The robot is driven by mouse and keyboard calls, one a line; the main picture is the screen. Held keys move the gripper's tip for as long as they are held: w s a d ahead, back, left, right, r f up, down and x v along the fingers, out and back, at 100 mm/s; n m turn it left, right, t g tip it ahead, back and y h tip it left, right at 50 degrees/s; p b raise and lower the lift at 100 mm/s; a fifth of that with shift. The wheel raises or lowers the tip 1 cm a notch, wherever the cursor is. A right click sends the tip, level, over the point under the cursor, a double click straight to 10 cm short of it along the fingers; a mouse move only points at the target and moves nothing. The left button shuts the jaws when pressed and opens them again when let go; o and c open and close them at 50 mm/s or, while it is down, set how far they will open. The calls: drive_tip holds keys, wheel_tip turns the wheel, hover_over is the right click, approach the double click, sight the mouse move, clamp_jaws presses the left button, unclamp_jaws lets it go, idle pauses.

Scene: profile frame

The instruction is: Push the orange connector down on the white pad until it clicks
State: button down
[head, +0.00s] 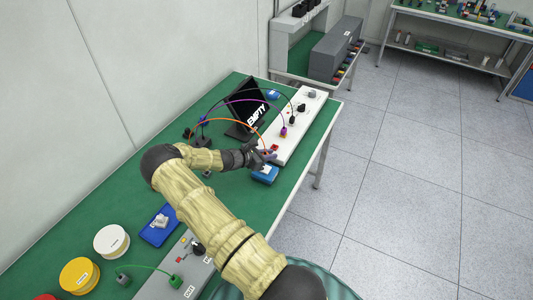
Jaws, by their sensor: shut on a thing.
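An orange cable (228,119) arcs over the green table from a dark block at the left to my gripper (270,156). My gripper reaches in from the left at the near end of a long white bar (300,118). It is shut, by the look of it on the orange cable's connector, which my fingers mostly hide. A small red part (274,149) shows on the bar beside the fingertips. I cannot make out a separate white pad, or whether the connector touches the surface under it.
A blue block (265,175) lies just below my gripper. A purple connector (283,132) and black knobs sit on the white bar.

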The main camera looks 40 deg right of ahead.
sight(269, 166)
drive_tip(key=shift+f, duration=0.1)
drive_tip(key=shift+f+b, duration=0.95)
drive_tip(key=shift+f, duration=0.55)
drive_tip(key=shift+f+b, duration=0.75)
drive_tip(key=shift+f, duration=0.05)
idle(1.1)
idle(0.4)
drive_tip(key=shift+r+p, duration=1.9)
drive_tip(key=shift+r, duration=1.15)
